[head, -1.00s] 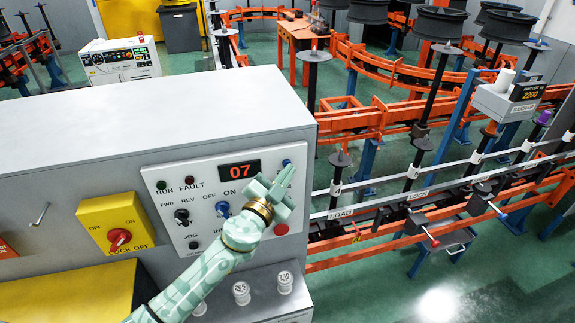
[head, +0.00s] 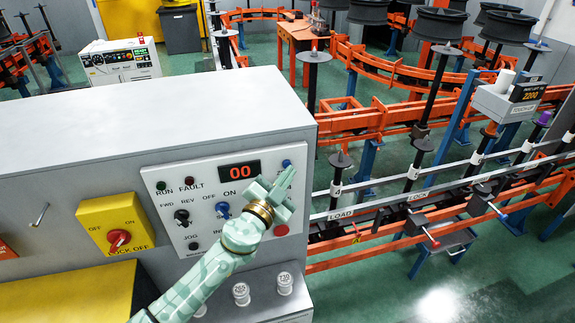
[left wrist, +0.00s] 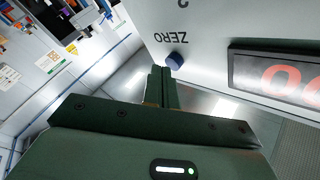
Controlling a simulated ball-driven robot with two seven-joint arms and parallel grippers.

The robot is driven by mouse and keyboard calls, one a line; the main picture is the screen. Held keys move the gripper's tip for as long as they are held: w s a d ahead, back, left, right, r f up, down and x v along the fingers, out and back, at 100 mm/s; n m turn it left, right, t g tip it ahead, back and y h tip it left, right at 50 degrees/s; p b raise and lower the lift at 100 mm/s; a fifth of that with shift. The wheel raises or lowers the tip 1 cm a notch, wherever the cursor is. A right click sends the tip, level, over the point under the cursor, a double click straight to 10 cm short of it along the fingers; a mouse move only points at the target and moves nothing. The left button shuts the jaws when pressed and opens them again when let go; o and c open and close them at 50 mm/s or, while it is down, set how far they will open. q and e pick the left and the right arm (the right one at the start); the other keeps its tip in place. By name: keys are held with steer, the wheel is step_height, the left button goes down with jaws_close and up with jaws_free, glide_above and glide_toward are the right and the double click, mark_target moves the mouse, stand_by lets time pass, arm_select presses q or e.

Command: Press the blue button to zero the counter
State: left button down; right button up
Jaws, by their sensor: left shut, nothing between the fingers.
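The blue button (head: 287,162) is at the upper right of the white control panel (head: 160,176). In the left wrist view the blue button (left wrist: 175,61) sits beside the word ZERO. The counter (head: 239,171) on the panel reads 00 in red. My left gripper (head: 287,173) is shut and empty, its fingertips at the button. In the left wrist view the shut fingertips (left wrist: 161,70) appear right beside the button; I cannot tell whether they still touch it. The gripper covers part of the panel's right side. My right gripper is not in view.
A blue selector knob (head: 222,210) and a red button (head: 281,230) sit close to my left gripper. A yellow lockoff box (head: 115,225) is further left. White capped cylinders (head: 241,294) stand below the panel. Orange rails with spindles (head: 365,232) run right of the cabinet.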

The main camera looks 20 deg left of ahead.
arm_select(q)
steer(key=shift+s+d, duration=0.25)
steer(key=shift+s, duration=0.15)
steer(key=shift+s+d, duration=0.7)
steer(key=shift+s, duration=0.35)
steer(key=shift+s+d, duration=0.7)
steer(key=shift+s, duration=0.3)
steer(key=shift+a, duration=0.15)
